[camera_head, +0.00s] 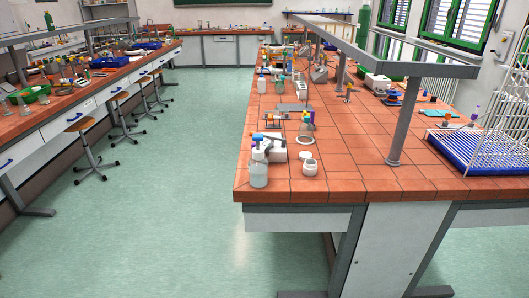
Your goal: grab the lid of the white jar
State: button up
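A small white jar (310,168) stands upright near the front left part of the right-hand tiled bench (372,182). A small pale round piece (305,156) shows just behind it; I cannot tell whether this is its lid or whether it touches the jar. My gripper is not in view.
A grey shelf post (403,125) rises to the right, and a blue-based white rack (480,150) stands at the far right. Tiles right of the jar are clear. Open green floor lies left.

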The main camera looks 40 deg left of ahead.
aim_at(303, 155)
jog(key=u, duration=0.35)
jog(key=k, duration=0.3)
jog(key=u, duration=1.85)
jog(key=k, duration=0.7)
jog(key=z, duration=0.35)
jog(key=i, duration=1.65)
jog(key=u, duration=0.25)
